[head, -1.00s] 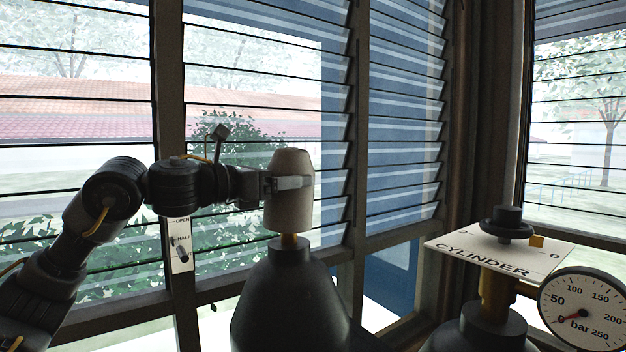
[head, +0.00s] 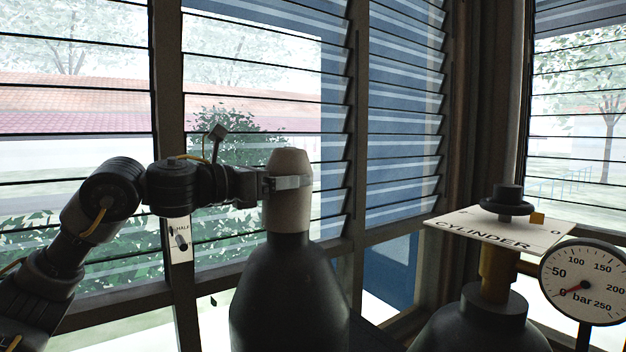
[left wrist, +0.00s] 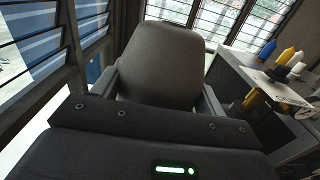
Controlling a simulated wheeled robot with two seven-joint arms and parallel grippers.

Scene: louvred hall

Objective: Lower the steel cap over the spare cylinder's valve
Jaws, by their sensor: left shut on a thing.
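The steel cap (head: 289,212) is a pale grey-beige, round-topped cylinder. My left gripper (head: 290,182) is shut on it from the left side, with a finger across its upper middle. The cap stands upright over the neck of the spare cylinder (head: 288,295), a dark tank. Its lower rim meets the tank's shoulder in the head view; whether it rests there I cannot tell. The brass valve is hidden. In the left wrist view the cap (left wrist: 158,65) fills the middle between the two fingers. My right gripper is not in view.
At right stands another dark cylinder (head: 480,325) with a brass valve, a black handwheel (head: 507,203), a "CYLINDER" plate (head: 478,233) and a pressure gauge (head: 584,282). Louvred windows are behind. The left wrist view shows a bench with coloured bottles (left wrist: 287,56).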

